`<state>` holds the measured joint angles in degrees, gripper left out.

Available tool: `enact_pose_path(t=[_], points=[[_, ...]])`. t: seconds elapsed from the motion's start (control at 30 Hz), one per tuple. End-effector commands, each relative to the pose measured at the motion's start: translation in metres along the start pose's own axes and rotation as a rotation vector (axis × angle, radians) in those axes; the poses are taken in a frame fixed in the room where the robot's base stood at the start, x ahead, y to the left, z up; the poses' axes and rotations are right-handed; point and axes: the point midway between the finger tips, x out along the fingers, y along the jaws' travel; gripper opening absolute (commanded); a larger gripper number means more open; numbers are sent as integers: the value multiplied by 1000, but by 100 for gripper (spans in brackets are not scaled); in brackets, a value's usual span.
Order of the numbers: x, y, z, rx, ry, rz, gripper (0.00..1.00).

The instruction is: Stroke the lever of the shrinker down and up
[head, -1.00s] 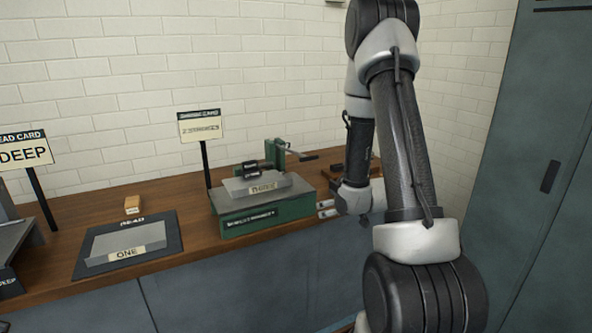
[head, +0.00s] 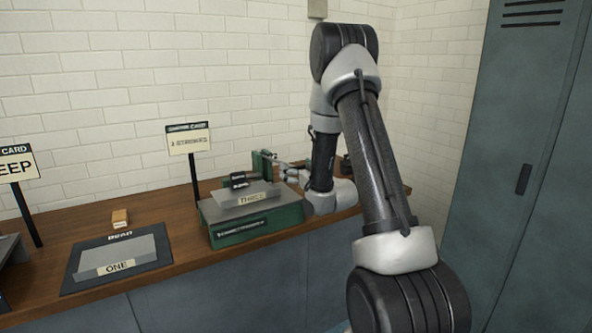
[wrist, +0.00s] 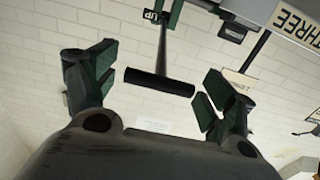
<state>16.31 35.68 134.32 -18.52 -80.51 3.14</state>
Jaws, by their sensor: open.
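The shrinker (head: 250,226) is a green block on the wooden bench, with a grey piece (head: 246,193) labelled THREE on top and a green post (head: 262,165) behind. In the head view my gripper (head: 290,173) is just right of the post and covers most of the lever. In the wrist view the lever (wrist: 162,50) is a thin rod ending in a black crossbar handle (wrist: 160,83). My gripper (wrist: 158,74) is open, with one finger on each side of the handle. Gaps show at both ends. A label reading UP (wrist: 152,16) is near the lever's base.
A card on a post (head: 189,139) stands behind the shrinker; its stroke number is unclear. To the left lie a dark mat (head: 150,254) with a grey piece (head: 118,255) labelled ONE, and a small wooden block (head: 120,218). A tiled wall is behind; a locker (head: 500,150) stands right.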

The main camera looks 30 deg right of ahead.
Motion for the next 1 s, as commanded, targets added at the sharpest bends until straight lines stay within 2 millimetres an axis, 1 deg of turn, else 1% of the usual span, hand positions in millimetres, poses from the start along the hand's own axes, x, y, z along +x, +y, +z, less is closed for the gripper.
enact_pose_path(t=[0.1,0.27,0.3,0.37,0.4,0.47,0.5,0.63,0.67,0.87,0.97,1.0], points=[[3,0,0,0,0,0,84],[3,0,0,0,0,0,84],[3,0,0,0,0,0,80],[3,0,0,0,0,0,69],[3,0,0,0,0,0,62],[3,0,0,0,0,0,51],[3,0,0,0,0,0,44],[3,0,0,0,0,0,20],[3,0,0,0,0,0,19],[4,0,-8,0,-15,0,19],[6,0,-18,-1,-44,0,19],[7,0,-25,-2,-59,0,19]])
